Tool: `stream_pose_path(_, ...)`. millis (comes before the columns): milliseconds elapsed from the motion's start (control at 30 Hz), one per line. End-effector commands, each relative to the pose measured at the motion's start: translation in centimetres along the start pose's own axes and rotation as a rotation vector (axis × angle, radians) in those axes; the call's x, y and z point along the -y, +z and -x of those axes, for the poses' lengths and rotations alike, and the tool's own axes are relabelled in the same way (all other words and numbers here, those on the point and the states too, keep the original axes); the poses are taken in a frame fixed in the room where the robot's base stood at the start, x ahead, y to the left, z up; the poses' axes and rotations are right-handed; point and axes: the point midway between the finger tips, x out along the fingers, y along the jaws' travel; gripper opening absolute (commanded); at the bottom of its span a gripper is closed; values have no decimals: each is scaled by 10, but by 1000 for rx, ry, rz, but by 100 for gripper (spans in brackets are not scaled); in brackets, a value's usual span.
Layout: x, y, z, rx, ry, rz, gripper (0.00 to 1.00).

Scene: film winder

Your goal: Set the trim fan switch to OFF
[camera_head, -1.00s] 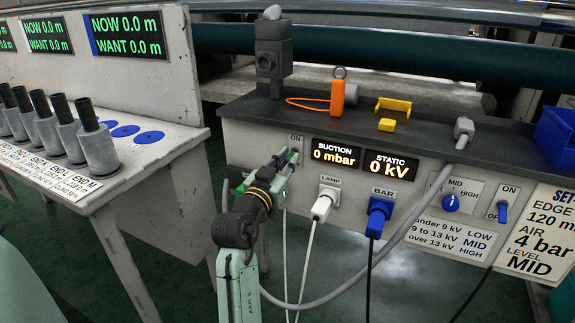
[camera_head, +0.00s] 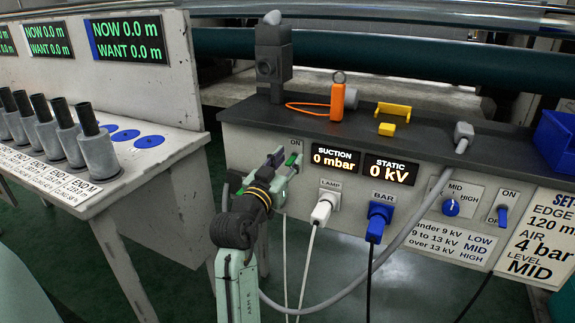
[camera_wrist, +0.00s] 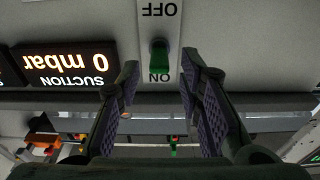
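A small green toggle switch (camera_wrist: 159,58) sits on a pale panel in the wrist view, which shows the panel upside down. Its lever lies toward the ON label, and the OFF label is at the far end. No trim fan name is readable beside it. My gripper (camera_wrist: 158,78) is open and empty, its two fingers apart on either side of the line to the switch. In the head view, my gripper (camera_head: 284,163) is at the left part of the console front, and the green switch (camera_head: 291,160) shows partly behind its fingers.
Right of the switch are the SUCTION display (camera_head: 335,157) at 0 mbar, the white LAMP plug (camera_head: 322,209) and the blue BAR plug (camera_head: 379,221). A blue ON/OFF switch (camera_head: 502,214) and a blue knob (camera_head: 451,207) sit farther right. Cables hang in front. A bench (camera_head: 180,160) stands left.

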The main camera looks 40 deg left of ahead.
Motion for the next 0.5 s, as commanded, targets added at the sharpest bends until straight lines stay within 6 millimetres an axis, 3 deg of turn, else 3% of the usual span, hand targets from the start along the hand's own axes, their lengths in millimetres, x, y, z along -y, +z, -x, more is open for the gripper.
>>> stream_pose_path(300,-1,-63,-7,-4,2,-3,33)
stream_pose_path(500,-1,-85,-10,-2,1,-1,33)
